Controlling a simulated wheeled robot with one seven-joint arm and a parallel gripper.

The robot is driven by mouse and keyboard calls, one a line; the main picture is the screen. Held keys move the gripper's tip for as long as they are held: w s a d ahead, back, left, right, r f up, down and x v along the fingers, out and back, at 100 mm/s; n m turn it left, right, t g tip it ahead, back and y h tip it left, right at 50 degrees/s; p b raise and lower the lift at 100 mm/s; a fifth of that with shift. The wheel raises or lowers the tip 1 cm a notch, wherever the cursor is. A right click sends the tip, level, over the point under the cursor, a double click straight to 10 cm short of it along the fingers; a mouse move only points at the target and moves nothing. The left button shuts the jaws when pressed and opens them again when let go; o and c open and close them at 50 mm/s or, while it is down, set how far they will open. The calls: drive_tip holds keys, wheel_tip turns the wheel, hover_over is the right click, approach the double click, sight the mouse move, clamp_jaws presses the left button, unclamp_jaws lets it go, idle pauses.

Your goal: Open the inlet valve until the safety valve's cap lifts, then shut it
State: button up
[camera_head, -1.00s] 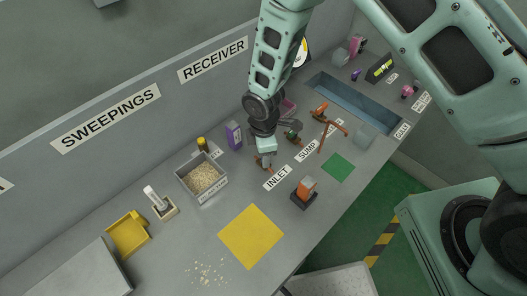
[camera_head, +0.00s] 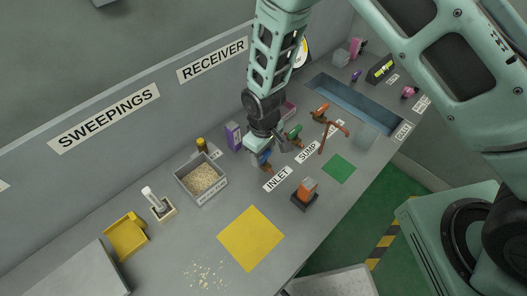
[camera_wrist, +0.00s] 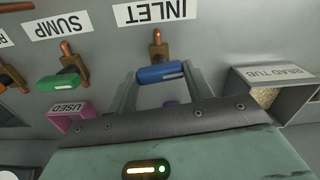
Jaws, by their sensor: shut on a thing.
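The inlet valve has a blue lever handle (camera_wrist: 160,73) on a copper stem, beside the INLET label (camera_wrist: 154,11) in the wrist view. My gripper (camera_wrist: 162,80) is shut on the blue handle, one finger at each end of it. In the head view my gripper (camera_head: 259,153) is low over the bench at the inlet valve (camera_head: 266,159), partly covering it. I cannot clearly pick out the safety valve or its cap in either view.
The sump valve's green handle (camera_wrist: 60,81) and an orange-handled valve (camera_head: 321,108) stand close by. A copper pipe (camera_head: 329,127) rises from the bench. A grain-filled tub (camera_head: 200,180) and an orange item (camera_head: 307,188) flank the inlet. The yellow mat (camera_head: 251,237) is clear.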

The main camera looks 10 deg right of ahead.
sight(263, 156)
drive_tip(key=shift+m, duration=0.6)
drive_tip(key=o, duration=1)
drive_tip(key=shift+r, duration=0.1)
wheel_tip(263, 156, up, 17)
drive_tip(key=shift+r, duration=0.15)
idle(0.3)
